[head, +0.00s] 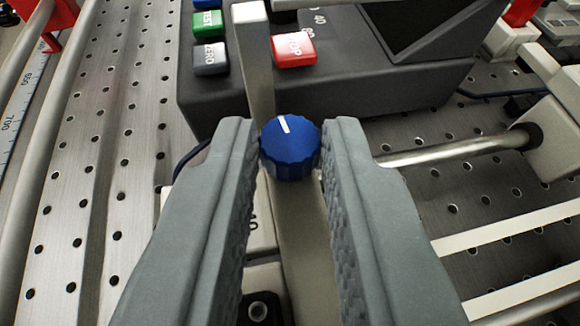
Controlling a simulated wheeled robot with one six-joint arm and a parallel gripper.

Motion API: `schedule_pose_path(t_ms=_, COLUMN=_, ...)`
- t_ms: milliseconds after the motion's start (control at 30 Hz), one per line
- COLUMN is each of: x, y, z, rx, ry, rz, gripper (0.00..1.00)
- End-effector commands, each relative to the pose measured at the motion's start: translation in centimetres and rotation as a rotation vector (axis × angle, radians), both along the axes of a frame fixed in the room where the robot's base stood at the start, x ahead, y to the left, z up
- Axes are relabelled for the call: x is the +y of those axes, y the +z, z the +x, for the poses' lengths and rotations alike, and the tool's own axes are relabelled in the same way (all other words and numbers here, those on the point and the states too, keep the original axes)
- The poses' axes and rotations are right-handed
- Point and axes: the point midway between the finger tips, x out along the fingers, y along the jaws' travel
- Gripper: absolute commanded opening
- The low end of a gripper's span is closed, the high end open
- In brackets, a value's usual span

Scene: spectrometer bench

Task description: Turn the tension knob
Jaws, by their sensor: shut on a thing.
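The tension knob (291,150) is a blue ridged knob with a white pointer line on its top. The line points up and slightly left in the picture. The knob sits between the tips of the two grey fingers of my gripper (290,152). The fingers are shut on its left and right sides. Their inner faces have textured pads. A beige upright or bar (303,240) shows below the knob, between the fingers. The fingers hide much of the knob's surroundings at left and right.
A dark grey control box (400,95) with green (209,24), grey (210,59) and red (293,49) buttons stands just beyond the knob. A light post (254,60) rises close behind it. A metal rod (455,148) runs right. Perforated metal plate (110,130) lies open at left.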

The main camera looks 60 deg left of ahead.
Motion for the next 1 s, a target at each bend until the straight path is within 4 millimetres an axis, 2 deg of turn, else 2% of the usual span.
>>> schedule_pose_path(t_ms=300, x=0.24, y=0.03, z=-0.43, rx=-0.001, ry=-0.171, rz=0.000, gripper=0.00)
schedule_pose_path(t_ms=667, x=0.18, y=0.05, z=-0.41, rx=-0.001, ry=-0.191, rz=0.001, gripper=0.00)
schedule_pose_path(t_ms=700, x=0.18, y=0.05, z=-0.41, rx=0.000, ry=-0.190, rz=0.001, gripper=0.21)
schedule_pose_path(t_ms=800, x=0.18, y=0.04, z=-0.41, rx=0.000, ry=-0.190, rz=0.001, gripper=0.40)
schedule_pose_path(t_ms=1000, x=0.20, y=0.03, z=-0.42, rx=0.000, ry=-0.190, rz=0.001, gripper=0.41)
